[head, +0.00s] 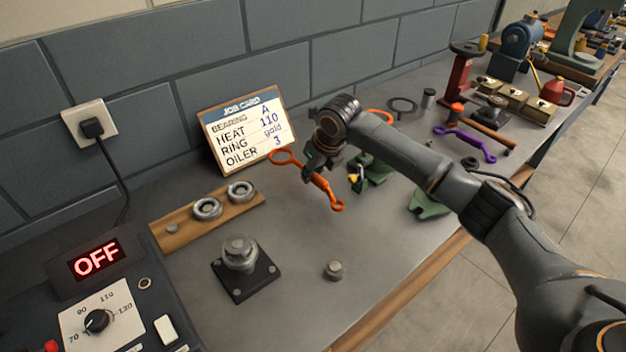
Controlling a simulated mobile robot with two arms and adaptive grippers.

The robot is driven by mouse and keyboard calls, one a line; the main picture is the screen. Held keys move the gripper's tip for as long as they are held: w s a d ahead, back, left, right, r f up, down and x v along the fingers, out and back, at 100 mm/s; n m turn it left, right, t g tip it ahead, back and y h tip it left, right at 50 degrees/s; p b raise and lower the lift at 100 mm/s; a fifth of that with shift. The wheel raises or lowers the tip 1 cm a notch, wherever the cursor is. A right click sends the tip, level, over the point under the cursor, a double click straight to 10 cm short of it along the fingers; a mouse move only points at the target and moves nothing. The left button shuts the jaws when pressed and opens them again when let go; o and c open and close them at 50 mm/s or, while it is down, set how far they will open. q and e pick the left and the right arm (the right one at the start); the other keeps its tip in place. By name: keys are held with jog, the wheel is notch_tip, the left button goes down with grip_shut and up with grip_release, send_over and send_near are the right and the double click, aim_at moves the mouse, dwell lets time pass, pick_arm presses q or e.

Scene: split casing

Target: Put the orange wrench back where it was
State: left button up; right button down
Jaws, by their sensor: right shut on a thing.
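The orange wrench (326,190) hangs tilted above the bench, with a ring at its upper left end and a smaller end at its lower right. My right gripper (312,174) is shut on its handle near the middle. The wrench appears to be clear of the bench top. My right arm reaches in from the lower right and hides part of the bench behind it. Another orange curved piece (387,115) shows just behind my arm; most of it is hidden. My left gripper is not in view.
A job card (243,128) leans near the wall. Green pieces (430,205) lie beside my arm. A wooden strip with rings (180,233) and a bearing block (243,272) stand left. The middle front is mostly clear.

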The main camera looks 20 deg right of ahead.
jog(key=shift+w+d+f, duration=0.1)
jog(key=shift+w+f, duration=0.2)
notch_tip(320, 180, down, 3)
jog(key=shift+p, duration=0.6)
jog(key=shift+f, duration=0.1)
jog(key=shift+f, duration=0.1)
jog(key=c, duration=1.3)
grip_release()
jog(key=shift+d+f, duration=0.1)
jog(key=shift+o, duration=0.2)
jog(key=shift+s+r, duration=0.1)
jog(key=shift+r, duration=0.35)
jog(key=b+v, duration=0.1)
jog(key=v, duration=1)
jog(key=shift+s+r, duration=0.1)
jog(key=shift+r, duration=0.15)
